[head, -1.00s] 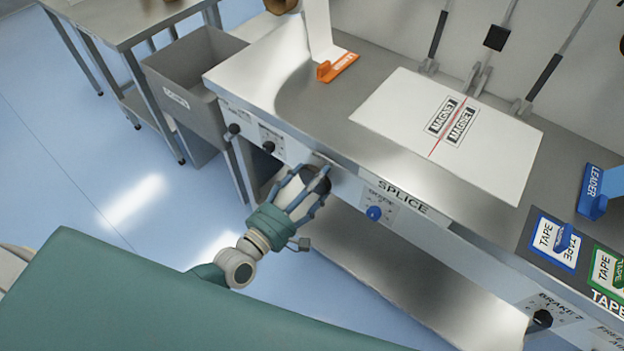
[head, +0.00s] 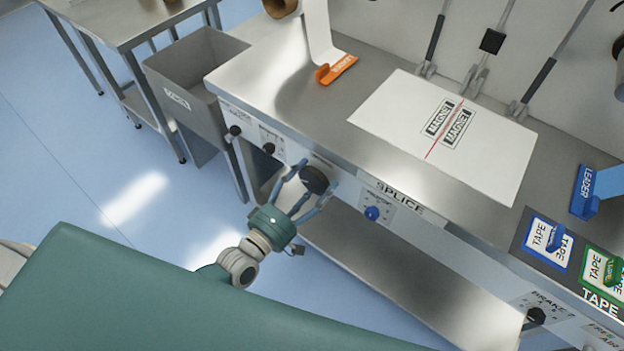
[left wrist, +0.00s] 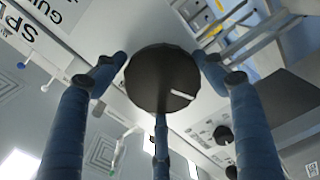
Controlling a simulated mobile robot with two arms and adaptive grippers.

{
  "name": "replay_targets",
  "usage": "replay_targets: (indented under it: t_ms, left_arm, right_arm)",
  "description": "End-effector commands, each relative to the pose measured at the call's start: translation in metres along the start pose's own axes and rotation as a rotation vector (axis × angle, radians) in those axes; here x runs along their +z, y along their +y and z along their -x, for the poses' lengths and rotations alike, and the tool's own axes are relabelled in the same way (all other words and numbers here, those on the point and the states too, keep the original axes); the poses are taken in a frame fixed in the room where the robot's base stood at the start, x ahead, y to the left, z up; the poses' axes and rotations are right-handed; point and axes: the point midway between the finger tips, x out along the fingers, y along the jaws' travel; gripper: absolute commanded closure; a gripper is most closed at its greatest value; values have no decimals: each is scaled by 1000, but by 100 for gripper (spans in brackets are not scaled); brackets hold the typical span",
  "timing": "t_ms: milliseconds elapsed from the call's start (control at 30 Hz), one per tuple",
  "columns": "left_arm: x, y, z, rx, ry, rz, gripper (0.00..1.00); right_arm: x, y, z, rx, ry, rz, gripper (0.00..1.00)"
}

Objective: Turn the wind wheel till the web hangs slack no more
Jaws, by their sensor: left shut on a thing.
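The dark round wheel (head: 314,179) sits on the front panel of the steel bench, left of the SPLICE label. In the left wrist view the wheel (left wrist: 163,80) is black with a white mark towards its lower right. My left gripper (head: 312,186) has its blue fingers around the wheel's rim, shut on it. A white web strip (head: 317,35) comes down from above to an orange leader tab (head: 337,69) on the bench top. How slack the web is cannot be told. My right gripper is not in view.
A blue knob (head: 372,213) is right of the wheel; two black knobs (head: 268,149) (head: 235,131) are to its left. A grey bin (head: 178,100) stands left of the bench. A white MAGNET plate (head: 400,105) and tape pads (head: 548,240) lie on top.

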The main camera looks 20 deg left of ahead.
Motion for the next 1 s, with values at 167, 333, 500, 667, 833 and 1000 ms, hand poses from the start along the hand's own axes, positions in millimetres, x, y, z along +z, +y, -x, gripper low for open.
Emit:
replay_targets:
  t_ms: [167, 333, 500, 667, 833, 1000]
  left_arm:
    - [9, -1, 0, -4, -14, -163, 55]
    - [8, -4, 1, -7, -15, -325, 55]
    - [8, -7, 1, -8, -17, -485, 55]
    - [8, -9, 2, -9, -17, -624, 55]
    - [7, -11, 3, -10, -19, -748, 55]
    - [7, -13, 3, -11, -21, -839, 55]
  right_arm:
    - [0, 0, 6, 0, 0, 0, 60]
    - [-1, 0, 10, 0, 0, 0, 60]
    - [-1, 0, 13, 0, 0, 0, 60]
    - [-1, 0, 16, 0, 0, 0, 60]
    - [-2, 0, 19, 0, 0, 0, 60]
    - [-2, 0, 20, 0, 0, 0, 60]
